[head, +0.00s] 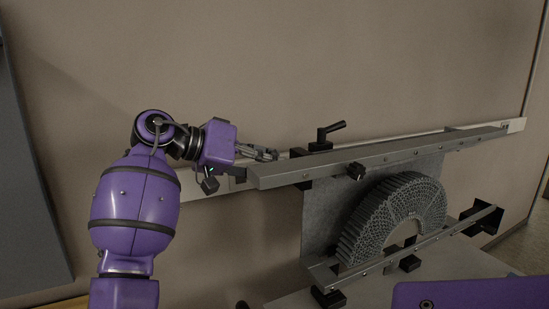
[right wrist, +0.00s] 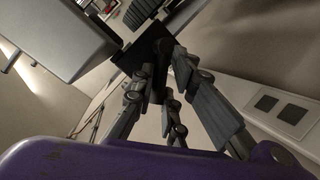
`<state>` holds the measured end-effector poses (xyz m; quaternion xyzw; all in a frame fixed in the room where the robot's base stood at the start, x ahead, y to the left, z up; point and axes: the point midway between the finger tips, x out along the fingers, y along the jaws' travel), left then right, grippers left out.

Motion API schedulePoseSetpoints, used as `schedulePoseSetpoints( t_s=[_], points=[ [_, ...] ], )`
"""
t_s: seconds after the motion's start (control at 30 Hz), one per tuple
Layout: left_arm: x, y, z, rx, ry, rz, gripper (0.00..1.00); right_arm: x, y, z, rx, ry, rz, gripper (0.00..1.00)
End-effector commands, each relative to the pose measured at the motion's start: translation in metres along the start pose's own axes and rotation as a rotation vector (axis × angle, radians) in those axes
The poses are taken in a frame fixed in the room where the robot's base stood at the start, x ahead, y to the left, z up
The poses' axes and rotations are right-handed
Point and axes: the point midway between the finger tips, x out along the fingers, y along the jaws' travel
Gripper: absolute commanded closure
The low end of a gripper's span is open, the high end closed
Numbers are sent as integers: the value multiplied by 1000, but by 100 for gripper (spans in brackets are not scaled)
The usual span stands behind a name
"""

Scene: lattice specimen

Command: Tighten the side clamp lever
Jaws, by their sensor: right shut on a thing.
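My right gripper (head: 268,154) reaches in from the left to the left end of the upper rail, in front of the wall. In the right wrist view its jointed grey fingers (right wrist: 172,88) are closed around a slim black lever (right wrist: 183,66). I take this as the side clamp lever; it extends from a black clamp block (right wrist: 146,56). In the head view the block (head: 297,153) shows just right of the fingertips, and the held lever is hidden there. My left gripper is not in view.
A second black lever (head: 331,130) stands on top of the grey upper rail (head: 380,157). Below it, a half-ring lattice specimen (head: 392,215) stands before a grey plate (head: 320,220), above a lower rail (head: 420,240). The wall above is clear.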

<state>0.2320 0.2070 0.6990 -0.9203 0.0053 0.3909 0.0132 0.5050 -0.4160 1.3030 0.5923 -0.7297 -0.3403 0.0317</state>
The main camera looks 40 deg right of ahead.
Motion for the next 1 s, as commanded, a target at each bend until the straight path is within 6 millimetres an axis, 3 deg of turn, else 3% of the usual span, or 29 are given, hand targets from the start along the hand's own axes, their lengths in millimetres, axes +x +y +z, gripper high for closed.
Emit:
schedulePoseSetpoints(
  t_s=[0.1, 0.53, 0.8, 1.0],
  points=[
    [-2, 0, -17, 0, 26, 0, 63, 1, 1, -3, -70, -18, 26, 100],
    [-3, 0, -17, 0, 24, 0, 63, 2, -4, -1, -129, -28, 47, 100],
    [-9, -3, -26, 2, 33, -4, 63, 4, -12, -2, -354, -76, 119, 100],
    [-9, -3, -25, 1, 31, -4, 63, 5, -15, 0, -393, -85, 132, 100]
  ],
)
